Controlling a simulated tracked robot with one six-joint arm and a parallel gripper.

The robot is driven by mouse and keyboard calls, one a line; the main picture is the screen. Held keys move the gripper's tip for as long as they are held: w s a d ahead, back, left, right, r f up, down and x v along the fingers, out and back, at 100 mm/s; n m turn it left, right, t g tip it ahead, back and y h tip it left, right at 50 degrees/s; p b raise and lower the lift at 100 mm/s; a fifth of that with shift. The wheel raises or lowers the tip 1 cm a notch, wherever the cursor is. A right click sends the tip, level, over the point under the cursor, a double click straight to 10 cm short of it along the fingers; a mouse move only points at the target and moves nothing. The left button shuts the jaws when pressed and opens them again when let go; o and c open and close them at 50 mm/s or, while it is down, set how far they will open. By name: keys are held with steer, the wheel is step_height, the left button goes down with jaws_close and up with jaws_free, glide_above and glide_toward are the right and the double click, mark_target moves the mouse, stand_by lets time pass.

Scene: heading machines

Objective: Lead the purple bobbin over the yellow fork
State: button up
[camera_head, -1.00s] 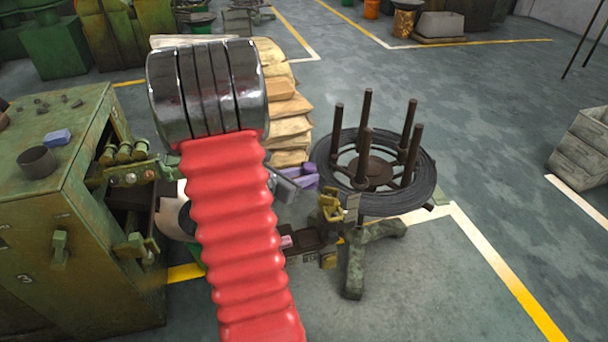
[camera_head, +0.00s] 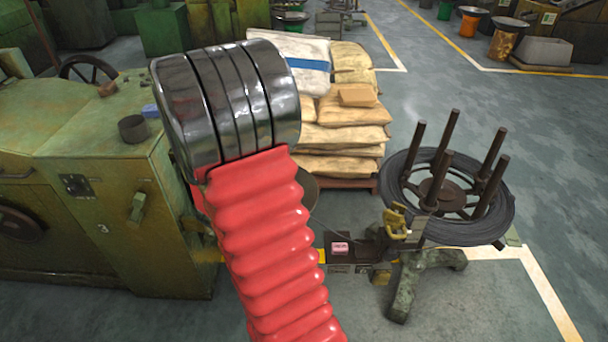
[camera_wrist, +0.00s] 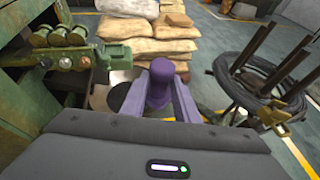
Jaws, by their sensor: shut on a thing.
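The purple bobbin (camera_wrist: 159,88) is in the middle of the wrist view, between the two fingers of my gripper (camera_wrist: 160,92), which is shut on it. The yellow fork (camera_head: 396,222) stands on the mottled green stand, left of the coil reel, in the head view. It also shows at the right of the wrist view (camera_wrist: 277,117), to the right of the bobbin and apart from it.
A black wire coil (camera_head: 501,218) with upright posts sits right of the fork. The green machine (camera_head: 150,200) stands at left; in the wrist view its rollers (camera_wrist: 60,37) are at upper left. Stacked sacks (camera_head: 345,137) stand behind.

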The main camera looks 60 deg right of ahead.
steer(key=w+a+n+t+y, duration=0.3)
steer(key=w+a+n, duration=0.1)
steer(key=a, duration=0.9)
steer(key=w+a+r+n+t+y, duration=0.1)
steer(key=w+a+n+t+y, duration=0.2)
steer(key=a, duration=1.1)
steer(key=w+a+r+n+t+y, duration=0.1)
steer(key=w+a+n+t+y, duration=0.2)
steer(key=w+a, duration=0.6)
steer(key=a+n, duration=0.1)
steer(key=a, duration=0.3)
steer(key=shift+a+n, duration=0.15)
steer(key=shift+n, duration=0.15)
